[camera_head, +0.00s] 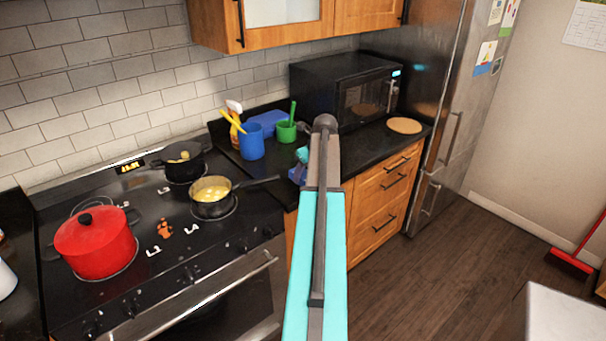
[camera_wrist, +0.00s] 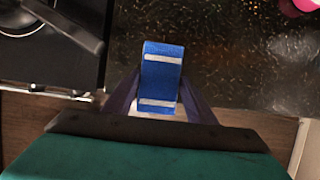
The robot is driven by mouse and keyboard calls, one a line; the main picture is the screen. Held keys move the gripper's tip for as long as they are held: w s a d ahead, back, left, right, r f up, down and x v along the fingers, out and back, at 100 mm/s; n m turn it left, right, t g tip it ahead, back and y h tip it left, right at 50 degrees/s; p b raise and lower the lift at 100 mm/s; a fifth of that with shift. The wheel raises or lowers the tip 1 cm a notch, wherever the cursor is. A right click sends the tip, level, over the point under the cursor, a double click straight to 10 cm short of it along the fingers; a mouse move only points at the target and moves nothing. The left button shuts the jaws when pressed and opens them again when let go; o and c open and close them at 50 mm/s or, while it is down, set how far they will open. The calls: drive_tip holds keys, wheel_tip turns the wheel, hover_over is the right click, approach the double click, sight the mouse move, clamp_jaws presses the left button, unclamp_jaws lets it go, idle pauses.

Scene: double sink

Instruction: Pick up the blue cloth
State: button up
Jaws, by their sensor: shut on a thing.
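The blue cloth (camera_wrist: 161,72), with two white stripes, is between the two dark fingers of my gripper (camera_wrist: 160,92) in the wrist view. My gripper is shut on it. The cloth's far end sticks out past the fingers, over the black countertop. In the head view my arm hides most of the gripper; a small blue patch (camera_head: 297,174) shows left of the arm at the counter's front edge, and I cannot tell if it is cloth or gripper.
A blue container (camera_head: 251,141), green cup (camera_head: 287,131) and spray bottle (camera_head: 235,124) stand behind on the counter. A pan (camera_head: 212,198) with its handle toward my arm and a red pot (camera_head: 95,244) sit on the stove. A microwave (camera_head: 345,95) stands at the back right.

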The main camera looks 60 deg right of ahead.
drive_tip(key=s+a+r+b, duration=0.1)
drive_tip(key=s+a+b, duration=0.2)
drive_tip(key=s+a, duration=0.4)
drive_tip(key=s, duration=0.3)
drive_tip(key=shift+a, duration=0.15)
drive_tip(key=shift+s, duration=0.1)
idle(0.8)
